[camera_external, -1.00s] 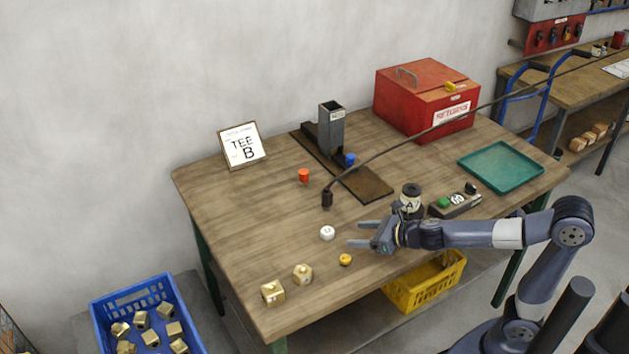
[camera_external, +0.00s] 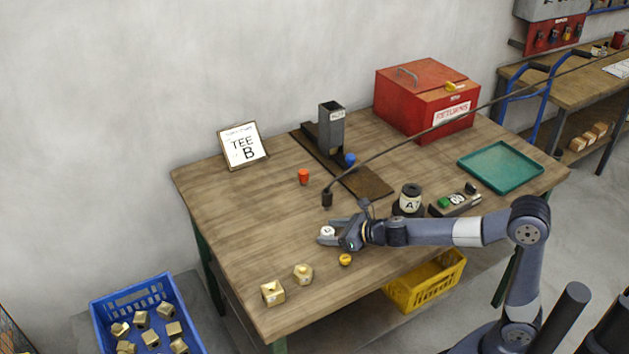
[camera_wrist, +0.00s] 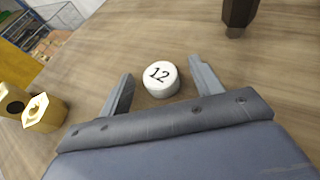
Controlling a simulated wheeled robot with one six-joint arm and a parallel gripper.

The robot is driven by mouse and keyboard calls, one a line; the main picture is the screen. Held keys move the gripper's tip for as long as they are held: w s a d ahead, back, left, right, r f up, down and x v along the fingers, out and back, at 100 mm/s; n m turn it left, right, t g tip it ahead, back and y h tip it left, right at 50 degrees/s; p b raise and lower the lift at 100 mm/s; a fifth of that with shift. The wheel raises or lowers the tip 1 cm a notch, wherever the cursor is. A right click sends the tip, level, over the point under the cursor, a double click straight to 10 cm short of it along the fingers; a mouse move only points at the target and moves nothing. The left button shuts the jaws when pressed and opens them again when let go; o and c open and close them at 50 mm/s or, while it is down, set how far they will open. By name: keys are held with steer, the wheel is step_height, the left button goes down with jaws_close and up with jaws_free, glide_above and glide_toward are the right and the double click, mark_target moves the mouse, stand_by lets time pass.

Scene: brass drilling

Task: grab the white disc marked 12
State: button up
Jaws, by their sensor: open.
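The white disc marked 12 (camera_wrist: 160,80) stands upright on the wooden table, its number facing up in the wrist view. In the external view the disc (camera_external: 327,232) shows at the tip of my arm. My gripper (camera_wrist: 160,84) is open, with one finger on each side of the disc and a gap between disc and fingers. The gripper also shows in the external view (camera_external: 328,231), low over the table. I cannot tell its exact height above the table top.
Two brass pieces, one being a hex fitting (camera_external: 303,274), sit near the front left. An orange knob (camera_external: 304,176) is farther back. Table space left of the disc is clear.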

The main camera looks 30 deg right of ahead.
steer(key=shift+c, duration=0.2)
steer(key=c, duration=1)
steer(key=shift+r, duration=0.2)
